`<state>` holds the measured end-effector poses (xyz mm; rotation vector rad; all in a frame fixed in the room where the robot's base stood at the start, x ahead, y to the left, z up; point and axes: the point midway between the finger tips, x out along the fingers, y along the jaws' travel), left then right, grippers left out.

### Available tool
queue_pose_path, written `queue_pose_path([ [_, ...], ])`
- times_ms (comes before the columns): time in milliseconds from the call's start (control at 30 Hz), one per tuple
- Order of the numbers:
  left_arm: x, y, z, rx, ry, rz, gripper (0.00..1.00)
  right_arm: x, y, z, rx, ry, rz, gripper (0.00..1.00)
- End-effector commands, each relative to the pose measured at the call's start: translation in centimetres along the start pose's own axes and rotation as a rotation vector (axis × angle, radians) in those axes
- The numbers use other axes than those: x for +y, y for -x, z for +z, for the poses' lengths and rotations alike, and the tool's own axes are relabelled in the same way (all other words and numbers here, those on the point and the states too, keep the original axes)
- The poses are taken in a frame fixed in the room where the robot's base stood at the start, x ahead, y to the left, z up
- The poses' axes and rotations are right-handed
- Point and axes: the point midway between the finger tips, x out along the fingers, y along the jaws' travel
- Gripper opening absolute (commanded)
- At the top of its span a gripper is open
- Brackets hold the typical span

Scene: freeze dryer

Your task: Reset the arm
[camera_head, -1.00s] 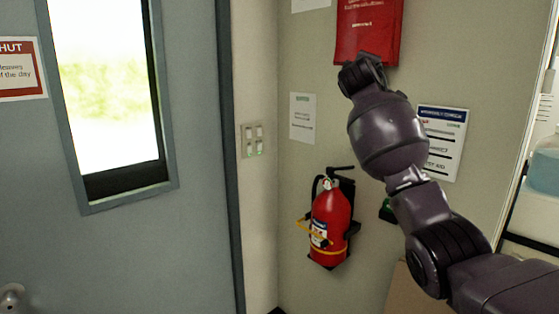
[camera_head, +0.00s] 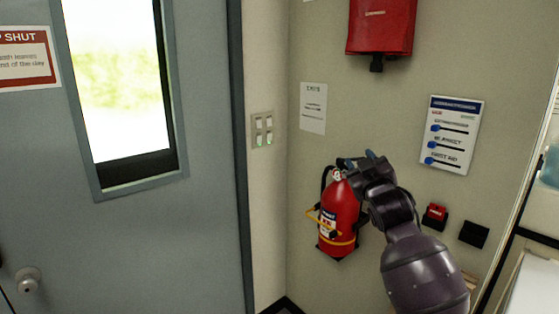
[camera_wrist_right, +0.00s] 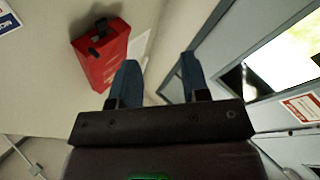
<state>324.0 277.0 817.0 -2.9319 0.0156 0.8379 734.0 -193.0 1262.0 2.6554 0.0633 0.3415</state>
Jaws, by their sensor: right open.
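My right arm (camera_head: 425,270) comes up from the bottom right of the head view. Its gripper (camera_head: 358,160) overlaps the top right of the red fire extinguisher in that view; I cannot tell whether they touch. In the right wrist view the gripper (camera_wrist_right: 160,80) is open, its two blue fingers apart with nothing between them. My left gripper is in neither view.
A red fire extinguisher (camera_head: 338,215) hangs on the wall. Above it is a red pouch (camera_head: 381,25), also in the right wrist view (camera_wrist_right: 103,55). A grey door (camera_head: 205,240) with a window stands left. A switch panel (camera_head: 262,130) and a sign (camera_head: 450,135) are on the wall.

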Motion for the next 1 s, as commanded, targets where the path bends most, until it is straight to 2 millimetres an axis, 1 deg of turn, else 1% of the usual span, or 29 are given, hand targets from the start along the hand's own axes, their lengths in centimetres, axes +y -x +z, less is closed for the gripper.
queue_pose_path([
  [33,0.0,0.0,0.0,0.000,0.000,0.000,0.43,-0.9,1.6,2.1,-0.019,-0.031,-0.015,0.42],
  [100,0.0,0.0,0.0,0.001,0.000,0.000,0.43,-1.9,3.8,4.4,-0.037,-0.073,-0.032,0.42],
  [267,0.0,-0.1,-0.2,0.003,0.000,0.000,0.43,-3.9,9.0,9.5,-0.095,-0.161,-0.062,0.42],
  [300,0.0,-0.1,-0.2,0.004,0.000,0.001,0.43,-4.3,10.4,10.8,-0.112,-0.181,-0.068,0.42],
  [367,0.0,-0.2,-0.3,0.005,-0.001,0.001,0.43,-5.0,12.5,12.5,-0.138,-0.207,-0.076,0.42],
  [400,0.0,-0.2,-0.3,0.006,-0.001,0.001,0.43,-5.5,14.0,13.7,-0.157,-0.224,-0.081,0.42],
  [467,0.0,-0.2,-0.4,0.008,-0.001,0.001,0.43,-6.1,16.2,15.3,-0.188,-0.249,-0.088,0.42],
  [500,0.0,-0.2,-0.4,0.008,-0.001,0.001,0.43,-6.5,17.8,16.4,-0.211,-0.263,-0.091,0.42],
  [567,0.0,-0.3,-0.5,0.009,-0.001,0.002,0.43,-7.1,20.1,17.9,-0.244,-0.281,-0.095,0.42],
  [600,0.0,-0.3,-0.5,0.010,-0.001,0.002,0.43,-7.5,21.7,18.9,-0.269,-0.293,-0.098,0.42],
  [667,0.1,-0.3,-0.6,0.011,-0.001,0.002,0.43,-8.0,24.1,20.4,-0.308,-0.308,-0.101,0.42],
  [700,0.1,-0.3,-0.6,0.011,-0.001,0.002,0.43,-8.3,25.8,21.4,-0.336,-0.318,-0.103,0.42],
  [767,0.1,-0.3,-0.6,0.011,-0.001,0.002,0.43,-8.9,28.4,22.8,-0.381,-0.330,-0.105,0.42],
  [800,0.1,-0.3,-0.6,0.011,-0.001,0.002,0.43,-9.2,30.1,23.7,-0.412,-0.337,-0.107,0.42],
  [867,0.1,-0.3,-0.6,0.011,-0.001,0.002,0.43,-9.7,32.8,25.0,-0.460,-0.347,-0.108,0.42],
  [900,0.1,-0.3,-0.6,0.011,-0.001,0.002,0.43,-10.0,34.7,25.9,-0.493,-0.352,-0.108,0.42],
  [967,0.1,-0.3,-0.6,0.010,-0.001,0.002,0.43,-10.5,37.5,27.1,-0.546,-0.359,-0.109,0.42],
  [1000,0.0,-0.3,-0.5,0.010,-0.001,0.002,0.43,-10.8,39.4,27.9,-0.580,-0.364,-0.109,0.42],
])
